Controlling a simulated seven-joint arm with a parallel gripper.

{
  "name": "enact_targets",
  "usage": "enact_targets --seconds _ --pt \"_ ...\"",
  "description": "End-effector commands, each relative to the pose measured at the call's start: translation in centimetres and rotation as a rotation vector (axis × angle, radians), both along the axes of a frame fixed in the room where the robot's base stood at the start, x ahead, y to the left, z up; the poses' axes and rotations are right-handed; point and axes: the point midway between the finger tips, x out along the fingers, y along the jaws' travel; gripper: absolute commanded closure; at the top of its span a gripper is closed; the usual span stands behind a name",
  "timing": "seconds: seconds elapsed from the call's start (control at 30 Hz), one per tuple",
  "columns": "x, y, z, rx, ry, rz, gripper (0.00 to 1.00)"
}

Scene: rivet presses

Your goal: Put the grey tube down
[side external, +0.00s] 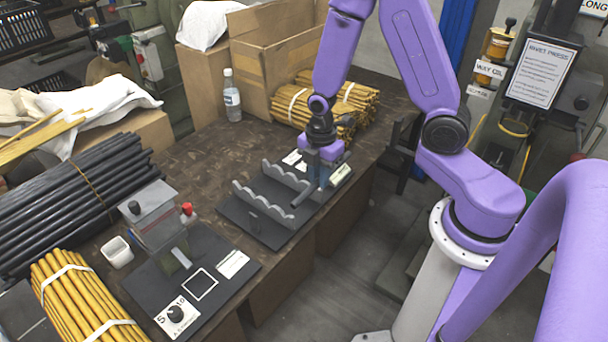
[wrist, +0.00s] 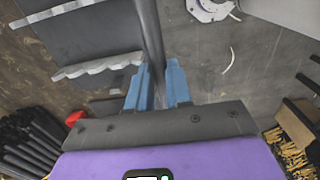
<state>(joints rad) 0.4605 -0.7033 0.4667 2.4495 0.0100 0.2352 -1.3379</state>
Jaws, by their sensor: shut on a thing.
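The grey tube (wrist: 150,32) is held between the blue fingers of my gripper (wrist: 158,72) in the wrist view, and it runs away from them toward the top of the picture. In the side view my gripper (side external: 319,165) is at the right end of the rack, with the tube (side external: 303,195) slanting down to the left from it. The rack has two grey scalloped rails (side external: 264,208) on a dark base plate (side external: 290,232). The rails also show left of the tube in the wrist view (wrist: 98,67). The notches I see look empty. I cannot tell whether the tube touches the rack.
A water bottle (side external: 232,97) and cardboard box (side external: 265,65) stand behind.

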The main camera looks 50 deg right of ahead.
Motion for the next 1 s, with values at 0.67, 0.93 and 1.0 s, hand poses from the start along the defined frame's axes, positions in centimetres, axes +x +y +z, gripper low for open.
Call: enact_targets --seconds 0.67,0.93,1.0 --pt "9.6 -0.1 -1.7 0.0 -0.01 -0.001 1.0" --pt "14.2 -0.1 -3.7 0.0 -0.011 -0.001 1.0" --pt "15.1 -0.1 -4.7 0.0 -0.008 0.0 1.0"
